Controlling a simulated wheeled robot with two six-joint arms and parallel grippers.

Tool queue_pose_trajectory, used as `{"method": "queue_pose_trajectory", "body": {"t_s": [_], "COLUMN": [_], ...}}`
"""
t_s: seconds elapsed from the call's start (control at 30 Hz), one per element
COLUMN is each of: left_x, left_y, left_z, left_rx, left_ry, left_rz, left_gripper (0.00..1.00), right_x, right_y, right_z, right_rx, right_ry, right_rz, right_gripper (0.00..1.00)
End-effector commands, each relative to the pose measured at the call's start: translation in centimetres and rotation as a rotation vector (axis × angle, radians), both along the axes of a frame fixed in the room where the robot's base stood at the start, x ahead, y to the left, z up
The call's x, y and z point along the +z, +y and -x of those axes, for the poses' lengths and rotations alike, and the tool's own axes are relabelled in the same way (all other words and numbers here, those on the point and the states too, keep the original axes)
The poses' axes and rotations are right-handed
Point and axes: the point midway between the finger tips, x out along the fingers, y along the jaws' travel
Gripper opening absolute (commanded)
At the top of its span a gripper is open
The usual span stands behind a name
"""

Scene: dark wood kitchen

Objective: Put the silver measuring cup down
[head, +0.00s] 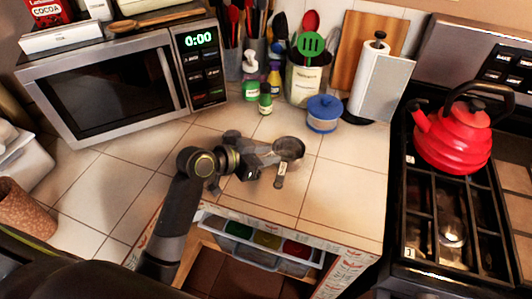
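The silver measuring cup (289,147) is right of centre in the head view, over the tiled counter (325,195). Its round bowl faces up, and its short handle (281,174) points toward the front edge. My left gripper (270,156) comes in from the left, with its fingertips at the cup where bowl and handle meet. It appears shut on the cup. The fingers partly hide that joint, and the exact gap under the cup is hard to tell. My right gripper is not in view.
An open drawer (265,238) with coloured containers lies below the counter edge. A microwave (110,85) is left, a red kettle (452,140) on the stove right. Tiles around the cup are clear.

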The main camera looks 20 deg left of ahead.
Motion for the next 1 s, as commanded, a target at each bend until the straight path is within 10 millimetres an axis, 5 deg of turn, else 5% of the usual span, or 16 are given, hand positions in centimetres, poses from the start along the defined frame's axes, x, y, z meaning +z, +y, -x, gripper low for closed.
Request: {"method": "queue_pose_trajectory", "body": {"t_s": [0.37, 0.67, 1.0], "left_x": [0.7, 3.6, 5.3], "left_y": [0.4, 3.8, 6.5], "left_z": [0.5, 4.7, 8.0], "left_rx": [0.001, 0.000, 0.000], "left_ry": [0.001, 0.003, 0.001], "left_rz": [-0.002, -0.005, -0.002], "left_gripper": [0.29, 0.29, 0.29], "right_x": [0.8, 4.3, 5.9], "right_y": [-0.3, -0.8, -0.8], "right_z": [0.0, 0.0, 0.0], "right_rx": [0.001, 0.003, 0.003], "right_ry": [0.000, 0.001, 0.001], "right_rz": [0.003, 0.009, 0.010], "right_gripper": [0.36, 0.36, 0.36]}}
